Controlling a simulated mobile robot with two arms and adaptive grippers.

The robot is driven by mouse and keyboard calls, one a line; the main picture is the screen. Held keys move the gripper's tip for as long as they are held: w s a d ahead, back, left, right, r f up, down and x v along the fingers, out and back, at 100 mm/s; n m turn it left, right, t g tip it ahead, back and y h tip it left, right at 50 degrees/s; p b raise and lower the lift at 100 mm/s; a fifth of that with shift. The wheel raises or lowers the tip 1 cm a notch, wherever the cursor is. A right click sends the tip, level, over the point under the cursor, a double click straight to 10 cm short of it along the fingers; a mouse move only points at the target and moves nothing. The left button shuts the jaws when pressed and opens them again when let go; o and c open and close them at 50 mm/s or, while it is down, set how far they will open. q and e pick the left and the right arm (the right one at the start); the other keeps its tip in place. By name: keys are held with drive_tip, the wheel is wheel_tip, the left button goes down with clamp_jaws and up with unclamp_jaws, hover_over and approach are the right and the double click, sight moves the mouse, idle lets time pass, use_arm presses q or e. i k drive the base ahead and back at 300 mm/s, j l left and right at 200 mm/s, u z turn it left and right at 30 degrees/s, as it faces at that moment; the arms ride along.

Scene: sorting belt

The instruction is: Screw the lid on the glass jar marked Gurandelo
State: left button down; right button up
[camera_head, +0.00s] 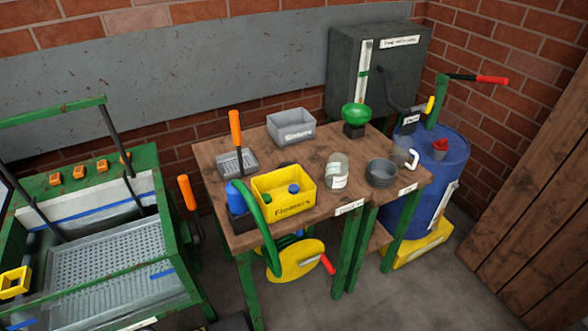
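A clear glass jar (337,172) stands upright on the wooden table (318,206), right of the yellow crate. It carries a pale label whose writing is too small to read. I cannot make out a separate lid for certain. A dark, low thing (287,164) shows partly behind the yellow crate, and I cannot tell what it is. Neither of my grippers is in view.
The yellow crate (285,209) holds blue-topped items. A grey bin (291,126), green funnel (355,115), orange-handled scoop (235,130) and grey bowls (382,173) share the table. A blue barrel (440,175) stands right, a green-framed machine (110,265) left.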

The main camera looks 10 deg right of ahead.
sight(337, 173)
drive_tip(key=i+l+u, duration=0.45)
drive_tip(key=i+l, duration=0.25)
drive_tip(key=l, duration=0.25)
